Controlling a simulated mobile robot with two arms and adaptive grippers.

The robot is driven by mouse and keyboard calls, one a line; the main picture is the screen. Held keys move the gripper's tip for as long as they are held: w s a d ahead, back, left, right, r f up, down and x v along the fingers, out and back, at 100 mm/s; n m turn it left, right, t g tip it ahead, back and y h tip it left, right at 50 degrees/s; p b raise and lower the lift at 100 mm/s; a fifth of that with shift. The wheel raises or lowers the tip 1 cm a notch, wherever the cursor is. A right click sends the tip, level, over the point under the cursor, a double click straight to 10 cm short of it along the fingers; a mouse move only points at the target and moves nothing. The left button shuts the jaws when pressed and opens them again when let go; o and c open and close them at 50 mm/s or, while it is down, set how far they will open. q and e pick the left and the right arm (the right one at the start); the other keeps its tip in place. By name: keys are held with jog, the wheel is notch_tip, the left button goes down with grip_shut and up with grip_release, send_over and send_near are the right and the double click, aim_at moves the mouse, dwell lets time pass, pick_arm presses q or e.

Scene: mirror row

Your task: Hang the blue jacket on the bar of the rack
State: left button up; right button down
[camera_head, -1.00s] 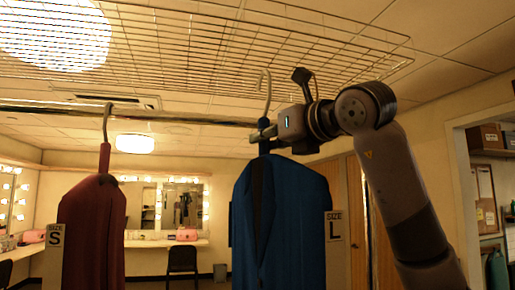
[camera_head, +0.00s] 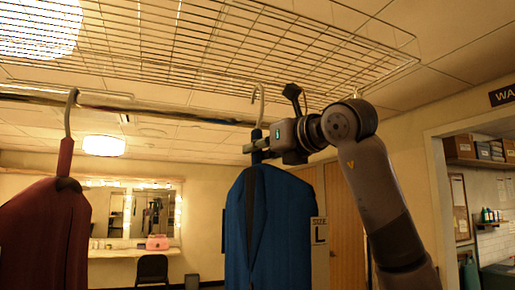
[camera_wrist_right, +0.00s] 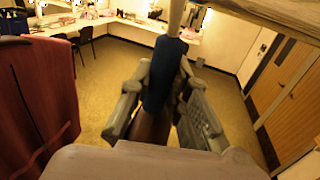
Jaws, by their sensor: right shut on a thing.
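The blue jacket (camera_head: 262,230) hangs upright from its hanger, with a size L card (camera_head: 320,245) at its right edge. My right gripper (camera_head: 258,147) is shut on the blue hanger neck, just below the metal hook (camera_head: 257,100). The right wrist view shows both fingers (camera_wrist_right: 165,95) on either side of the blue neck. The rack's bar (camera_head: 170,112) runs in from the left at the height of the lower hook. The hook's top is above the bar; I cannot tell whether it is around it or in front. My left gripper is out of view.
A red jacket (camera_head: 45,235) hangs on the bar at the left; it also shows in the right wrist view (camera_wrist_right: 45,100). A wire shelf (camera_head: 250,50) spans above the bar. A chair (camera_head: 152,268) and lit mirrors stand farther back. Between the jackets the bar is bare.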

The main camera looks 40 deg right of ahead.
jog(key=shift+w+r, duration=0.15)
jog(key=shift+w, duration=0.15)
jog(key=shift+w+d, duration=0.15)
jog(key=shift+w, duration=0.25)
jog(key=shift+w+d+p, duration=0.15)
jog(key=shift+w+p, duration=0.25)
jog(key=shift+w, duration=0.5)
jog(key=shift+w+d+p, duration=0.25)
jog(key=shift+w+p, duration=0.1)
jog(key=shift+w, duration=0.45)
jog(key=shift+w+d+p, duration=0.15)
jog(key=shift+w+p, duration=0.1)
jog(key=shift+w, duration=0.4)
jog(key=shift+w+d+p, duration=0.15)
jog(key=shift+w+p, duration=0.05)
jog(key=shift+w, duration=0.45)
jog(key=shift+w+f+b, duration=0.1)
jog(key=shift+f+b, duration=0.2)
jog(key=shift+f, duration=0.2)
pick_arm(q)
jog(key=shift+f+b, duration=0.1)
jog(key=shift+b, duration=1)
pick_arm(e)
jog(key=shift+f, duration=1.4)
